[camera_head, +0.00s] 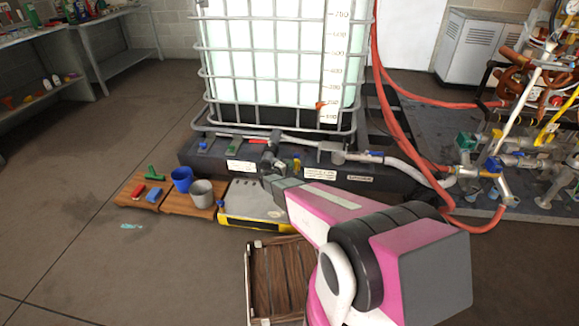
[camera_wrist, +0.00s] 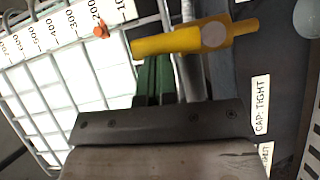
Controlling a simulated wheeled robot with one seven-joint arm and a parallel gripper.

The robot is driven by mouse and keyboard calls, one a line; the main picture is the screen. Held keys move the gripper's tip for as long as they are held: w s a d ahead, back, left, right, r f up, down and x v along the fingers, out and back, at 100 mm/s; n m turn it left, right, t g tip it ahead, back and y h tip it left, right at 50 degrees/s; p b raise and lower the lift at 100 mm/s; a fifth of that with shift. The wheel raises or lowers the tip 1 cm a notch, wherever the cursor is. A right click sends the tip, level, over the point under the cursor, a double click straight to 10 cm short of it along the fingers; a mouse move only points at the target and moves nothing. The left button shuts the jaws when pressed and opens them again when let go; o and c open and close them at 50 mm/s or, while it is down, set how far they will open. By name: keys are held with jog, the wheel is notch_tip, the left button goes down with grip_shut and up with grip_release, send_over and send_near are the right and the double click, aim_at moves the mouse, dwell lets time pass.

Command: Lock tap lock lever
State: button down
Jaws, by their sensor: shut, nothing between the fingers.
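A yellow lever (camera_wrist: 180,39) with a pale round pivot lies across the top of the wrist view, next to the tank. In the head view a small yellow part (camera_head: 297,164) at the tank's outlet seems to be the same lever. The grey tap body (camera_head: 270,153) stands at the front of the tank's base. My gripper (camera_head: 268,181) is shut and empty, just in front of and below the tap. In the wrist view the dark green fingers (camera_wrist: 154,76) point at the lever, with their tips just below it. I cannot tell whether they touch it.
The caged white tank (camera_head: 275,60) stands on a dark base (camera_head: 205,158). A grey hose (camera_head: 405,172) and red hoses (camera_head: 397,130) run right to pipework. A wooden crate (camera_head: 280,275) lies below my arm.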

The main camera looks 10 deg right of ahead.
jog(key=shift+d, duration=0.1)
jog(key=s+d+f+m+y, duration=0.2)
jog(key=d+m+y, duration=0.5)
jog(key=m+y, duration=0.2)
jog(key=shift+s+d+f+m+y, duration=0.15)
jog(key=shift+s+m+y, duration=0.05)
jog(key=shift+m+y, duration=0.25)
dwell(0.5)
jog(key=shift+d+f, duration=0.1)
dwell(0.5)
jog(key=w+r+v, duration=0.1)
jog(key=r+v, duration=0.1)
jog(key=v, duration=1.1)
jog(key=shift+w+d+r, duration=0.25)
jog(key=shift+d, duration=0.15)
